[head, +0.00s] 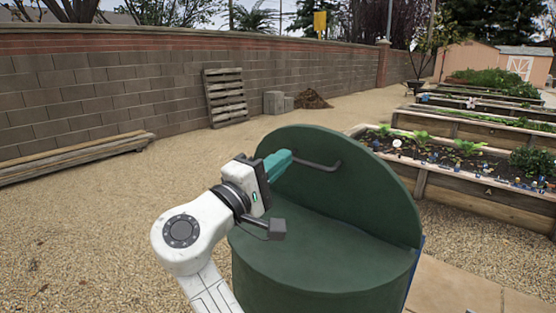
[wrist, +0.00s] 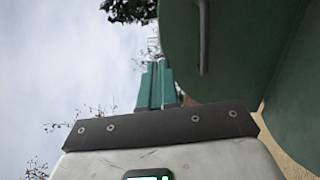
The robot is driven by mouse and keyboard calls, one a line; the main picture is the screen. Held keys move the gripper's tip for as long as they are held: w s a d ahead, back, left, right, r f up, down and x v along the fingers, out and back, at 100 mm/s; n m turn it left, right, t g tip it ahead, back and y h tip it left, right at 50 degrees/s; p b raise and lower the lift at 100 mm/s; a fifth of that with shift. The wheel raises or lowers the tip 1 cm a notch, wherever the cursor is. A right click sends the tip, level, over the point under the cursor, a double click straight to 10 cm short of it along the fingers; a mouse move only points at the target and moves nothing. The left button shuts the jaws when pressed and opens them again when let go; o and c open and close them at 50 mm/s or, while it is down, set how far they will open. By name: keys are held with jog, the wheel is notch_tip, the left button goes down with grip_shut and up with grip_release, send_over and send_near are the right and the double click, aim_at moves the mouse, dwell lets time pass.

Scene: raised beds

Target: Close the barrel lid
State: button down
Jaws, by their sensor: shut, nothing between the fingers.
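The green barrel (head: 318,285) stands in front of me in the head view. Its lid (head: 365,195) is a half-round flap standing upright, a little tilted, above the flat front half of the top (head: 320,250). A grey bar handle (head: 320,165) is on the lid's near face. My gripper (head: 287,156) is shut and empty, with teal fingers pointing toward the lid, just left of the handle. In the wrist view the fingers (wrist: 155,70) lie left of the lid (wrist: 240,60) and its handle (wrist: 204,40). I cannot tell whether they touch the lid.
A planted raised bed (head: 480,170) stands behind the barrel on the right. A pallet (head: 225,97) leans on the block wall (head: 100,90), and timber beams (head: 70,157) lie at the left. The gravel (head: 90,240) left of the barrel is clear.

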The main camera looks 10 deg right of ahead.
aim_at(318, 129)
jog(key=p+x, duration=0.2)
jog(key=x, duration=0.8)
jog(key=shift+w+d, duration=0.15)
jog(key=shift+d, duration=0.05)
jog(key=shift+r+p, duration=0.15)
jog(key=shift+p, duration=0.2)
